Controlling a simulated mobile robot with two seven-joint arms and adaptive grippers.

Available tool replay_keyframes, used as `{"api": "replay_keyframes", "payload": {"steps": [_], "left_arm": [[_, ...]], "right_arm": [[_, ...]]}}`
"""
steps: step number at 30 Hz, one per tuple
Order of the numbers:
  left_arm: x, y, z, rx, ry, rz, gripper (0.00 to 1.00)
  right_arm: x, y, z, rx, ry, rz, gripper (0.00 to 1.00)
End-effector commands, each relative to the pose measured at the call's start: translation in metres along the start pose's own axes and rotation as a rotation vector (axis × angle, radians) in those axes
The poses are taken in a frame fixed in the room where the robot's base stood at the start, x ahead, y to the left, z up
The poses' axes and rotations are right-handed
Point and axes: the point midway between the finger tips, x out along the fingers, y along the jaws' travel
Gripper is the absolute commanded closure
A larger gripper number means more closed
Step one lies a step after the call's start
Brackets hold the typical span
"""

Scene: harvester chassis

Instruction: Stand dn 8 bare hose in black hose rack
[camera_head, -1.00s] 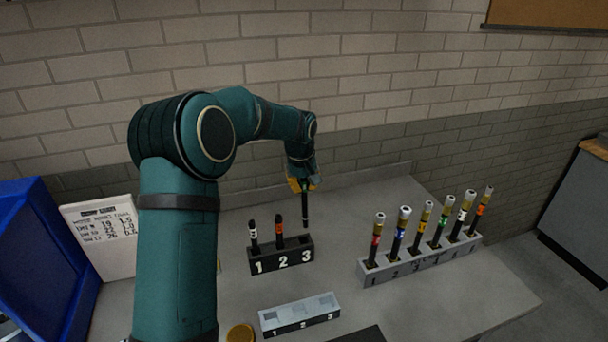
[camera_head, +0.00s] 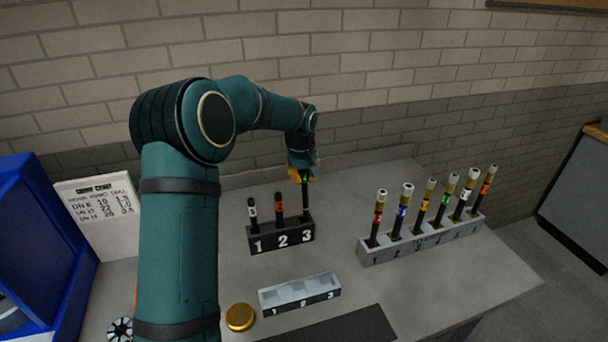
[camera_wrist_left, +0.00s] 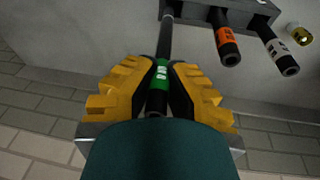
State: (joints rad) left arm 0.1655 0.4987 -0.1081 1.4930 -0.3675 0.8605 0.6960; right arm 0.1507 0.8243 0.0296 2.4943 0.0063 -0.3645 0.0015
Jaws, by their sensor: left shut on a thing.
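My left gripper (camera_head: 301,176) is shut on a black hose (camera_head: 306,203) with a green band, held upright above the number 3 end of the black hose rack (camera_head: 264,247). In the left wrist view the yellow fingers (camera_wrist_left: 160,92) close around the green-banded hose (camera_wrist_left: 164,45). Its lower end meets the rack (camera_wrist_left: 200,12) at slot 3 and seems to be in it. A white-banded hose (camera_head: 252,212) stands in slot 1 and an orange-banded hose (camera_head: 279,207) in slot 2. My right gripper is not in view.
A grey rack (camera_head: 408,247) on the right holds several colour-banded hoses with metal ends. A low grey tray (camera_head: 300,298) numbered 1 to 3 and a gold disc (camera_head: 240,317) lie in front. A blue bin (camera_head: 35,245) and a white chart (camera_head: 100,215) are at left.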

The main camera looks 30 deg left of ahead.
Motion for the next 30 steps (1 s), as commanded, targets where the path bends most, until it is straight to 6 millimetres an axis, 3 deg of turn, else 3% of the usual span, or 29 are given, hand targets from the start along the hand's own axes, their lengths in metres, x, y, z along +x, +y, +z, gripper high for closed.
{"api": "replay_keyframes", "payload": {"steps": [30], "left_arm": [[-0.0017, -0.0062, 0.0018, 0.000, 0.001, 0.001, 1.00]], "right_arm": [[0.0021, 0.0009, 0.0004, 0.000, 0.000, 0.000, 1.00]]}}
